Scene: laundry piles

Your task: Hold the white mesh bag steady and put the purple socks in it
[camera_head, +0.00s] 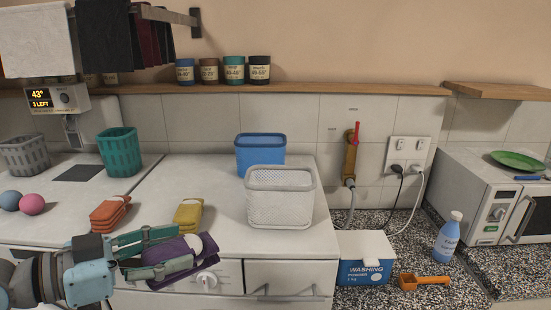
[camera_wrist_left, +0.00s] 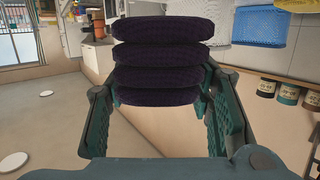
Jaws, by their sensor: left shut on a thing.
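The purple socks (camera_head: 178,250) are a folded stack held between the fingers of my left gripper (camera_head: 172,254), near the counter's front edge at lower left in the head view. In the left wrist view the stack of dark purple socks (camera_wrist_left: 160,72) sits between both fingers of the left gripper (camera_wrist_left: 158,108). The white mesh bag (camera_head: 280,204) stands upright and open-topped on the white top, right of and farther back than the socks. Part of white mesh (camera_wrist_left: 215,18) shows at the top of the wrist view. My right gripper is not in view.
A blue basket (camera_head: 260,146) stands just behind the mesh bag. Orange folded socks (camera_head: 110,214) and yellow folded socks (camera_head: 188,214) lie near the left gripper. A teal basket (camera_head: 119,152) stands back left. A washing powder box (camera_head: 364,260) is at right. The top left of the bag is clear.

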